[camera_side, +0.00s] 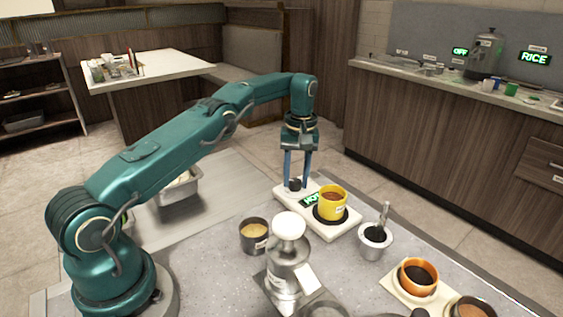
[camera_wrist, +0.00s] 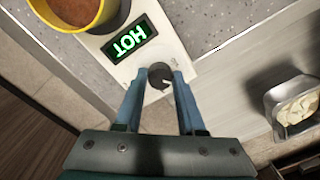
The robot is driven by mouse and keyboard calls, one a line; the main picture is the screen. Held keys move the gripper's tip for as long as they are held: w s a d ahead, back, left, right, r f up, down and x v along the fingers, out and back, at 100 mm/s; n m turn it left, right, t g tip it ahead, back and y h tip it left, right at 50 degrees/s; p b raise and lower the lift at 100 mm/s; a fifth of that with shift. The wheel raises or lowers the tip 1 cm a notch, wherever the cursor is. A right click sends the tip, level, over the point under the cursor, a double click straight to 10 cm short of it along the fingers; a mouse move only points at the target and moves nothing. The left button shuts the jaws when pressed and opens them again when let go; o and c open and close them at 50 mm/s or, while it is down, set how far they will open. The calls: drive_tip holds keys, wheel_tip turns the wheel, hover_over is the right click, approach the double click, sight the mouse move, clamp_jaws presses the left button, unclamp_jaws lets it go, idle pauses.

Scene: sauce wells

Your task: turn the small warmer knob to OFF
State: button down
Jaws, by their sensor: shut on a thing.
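The small warmer (camera_side: 330,232) is a white slab on the grey counter, with a lit green display (camera_side: 311,199) that reads HOT. The display also reads HOT in the wrist view (camera_wrist: 129,40). A dark round knob (camera_wrist: 158,85) sits at one end of the slab. My gripper (camera_wrist: 157,77) points down with its two blue fingers on either side of the knob, shut on it. It also shows in the side view (camera_side: 296,186), where the fingers partly hide the knob. A yellow pot (camera_side: 333,203) of brown sauce stands on the warmer's dark plate.
A metal cup of pale sauce (camera_side: 254,236), a silver dispenser (camera_side: 288,265) and a metal pot with a ladle (camera_side: 375,243) stand near the warmer. An orange bowl (camera_side: 417,276) is at the right front. A metal tray (camera_wrist: 293,105) lies off to the side.

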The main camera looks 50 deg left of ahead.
drive_tip(key=n, duration=0.3)
drive_tip(key=shift+n, duration=0.6)
drive_tip(key=c, duration=0.5)
unclamp_jaws()
